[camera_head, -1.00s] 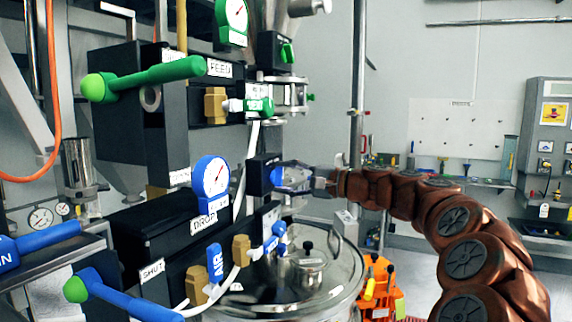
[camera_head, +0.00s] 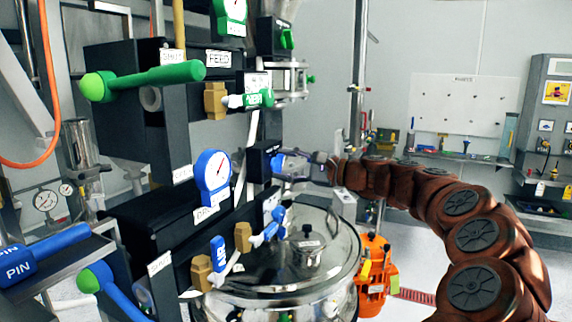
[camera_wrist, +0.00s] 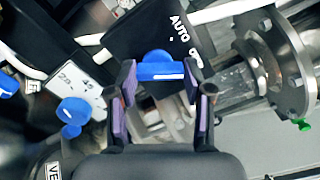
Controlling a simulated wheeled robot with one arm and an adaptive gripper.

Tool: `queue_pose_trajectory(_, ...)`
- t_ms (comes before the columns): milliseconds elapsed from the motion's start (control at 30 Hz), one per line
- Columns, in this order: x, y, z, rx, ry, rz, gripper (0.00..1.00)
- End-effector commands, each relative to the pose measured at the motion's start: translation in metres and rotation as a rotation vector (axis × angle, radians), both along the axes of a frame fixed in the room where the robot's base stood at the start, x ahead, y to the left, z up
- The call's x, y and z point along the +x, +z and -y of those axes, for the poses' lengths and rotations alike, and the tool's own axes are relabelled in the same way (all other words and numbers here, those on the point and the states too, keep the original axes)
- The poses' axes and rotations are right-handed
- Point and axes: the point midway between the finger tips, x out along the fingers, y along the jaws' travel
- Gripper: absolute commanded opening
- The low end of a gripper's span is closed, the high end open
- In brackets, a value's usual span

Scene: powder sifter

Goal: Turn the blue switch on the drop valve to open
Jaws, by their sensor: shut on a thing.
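The drop valve's blue switch (camera_wrist: 160,71) sits on a black box (camera_wrist: 138,35) in the wrist view. White lettering on the box reads AUTO, with a second word partly hidden by my right finger. My gripper (camera_wrist: 161,92) is shut on the switch, one finger on each side. The switch's bar lies across between the fingers; I cannot tell which label it points to. In the head view my gripper (camera_head: 284,163) reaches from the right to the black box (camera_head: 262,160), largely covering the switch.
A blue gauge (camera_head: 213,171) and the DROP panel stand left of my gripper, with small blue valve handles (camera_head: 270,228) below. A lidded steel vessel (camera_head: 335,262) is underneath. Green-handled FEED parts (camera_head: 155,78) are above. Free room lies to the right, beyond my arm.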

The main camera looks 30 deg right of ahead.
Motion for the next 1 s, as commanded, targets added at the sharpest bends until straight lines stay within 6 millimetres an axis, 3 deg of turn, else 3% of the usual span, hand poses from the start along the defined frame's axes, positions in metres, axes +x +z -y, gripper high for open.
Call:
queue_pose_trajectory(133,0.0,-0.002,0.0,-0.002,0.001,-0.003,0.16)
queue_pose_trajectory(167,0.0,-0.002,0.0,-0.002,0.001,-0.003,0.52)
queue_pose_trajectory(400,0.0,-0.001,0.0,-0.001,0.0,-0.001,0.76)
queue_pose_trajectory(767,-0.003,0.0,0.002,-0.001,-0.001,0.0,0.76)
queue_pose_trajectory(1000,-0.03,0.0,0.02,0.001,-0.007,0.001,0.76)
